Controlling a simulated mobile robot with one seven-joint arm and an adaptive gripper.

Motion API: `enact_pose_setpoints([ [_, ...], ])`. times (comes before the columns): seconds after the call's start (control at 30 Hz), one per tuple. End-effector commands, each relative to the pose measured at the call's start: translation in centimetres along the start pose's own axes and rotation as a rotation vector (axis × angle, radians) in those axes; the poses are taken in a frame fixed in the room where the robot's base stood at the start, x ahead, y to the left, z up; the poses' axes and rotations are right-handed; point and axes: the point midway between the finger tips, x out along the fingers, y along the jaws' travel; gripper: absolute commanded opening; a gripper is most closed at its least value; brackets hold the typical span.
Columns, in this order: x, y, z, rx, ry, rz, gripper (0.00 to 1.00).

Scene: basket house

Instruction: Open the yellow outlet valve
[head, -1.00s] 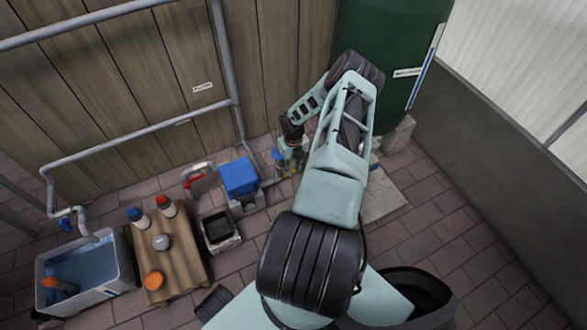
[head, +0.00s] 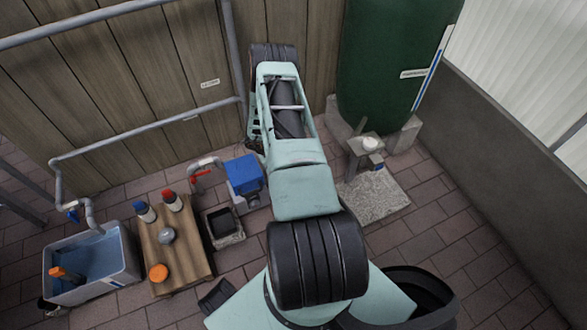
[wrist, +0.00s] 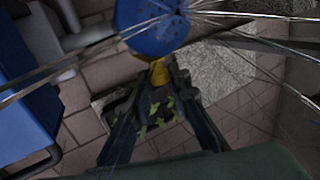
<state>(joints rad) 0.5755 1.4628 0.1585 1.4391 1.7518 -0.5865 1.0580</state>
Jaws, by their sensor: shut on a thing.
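In the wrist view my gripper (wrist: 159,88) has its dark fingers closed together at the tips on a small yellow piece (wrist: 160,72), which looks like the handle of the yellow outlet valve. Most of it is hidden between the fingers, so its turn angle cannot be told. A round blue part (wrist: 150,25) is just beyond it, cut by the top edge. Thin pale streaks like water jets fan out across the top. In the head view my arm hides the valve and nearly all of my gripper, which is behind the forearm near the wooden fence.
A blue-topped pump (head: 243,174) with a red handle (head: 201,175) is left of my arm. A grey stand (head: 365,150) on a stone slab (head: 372,198) and a green tank (head: 395,60) are right. A water tub (head: 130,262) and wooden board (head: 180,268) are front left.

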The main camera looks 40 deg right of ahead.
Motion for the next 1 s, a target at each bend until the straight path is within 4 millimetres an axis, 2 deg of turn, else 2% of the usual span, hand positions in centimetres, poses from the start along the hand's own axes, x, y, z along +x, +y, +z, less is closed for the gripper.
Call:
enact_pose_setpoints([
  [0.03,0.15,0.52,-0.23,-0.004,0.003,-0.014,0.0],
  [0.47,-0.1,0.57,-0.21,0.0,0.001,-0.045,0.0],
  [0.5,-0.1,0.58,-0.21,0.0,0.001,-0.045,0.18],
  [0.63,-0.12,0.55,-0.16,0.0,0.0,-0.045,0.32],
  [1.0,-0.49,0.41,0.02,0.001,-0.002,-0.046,0.34],
])
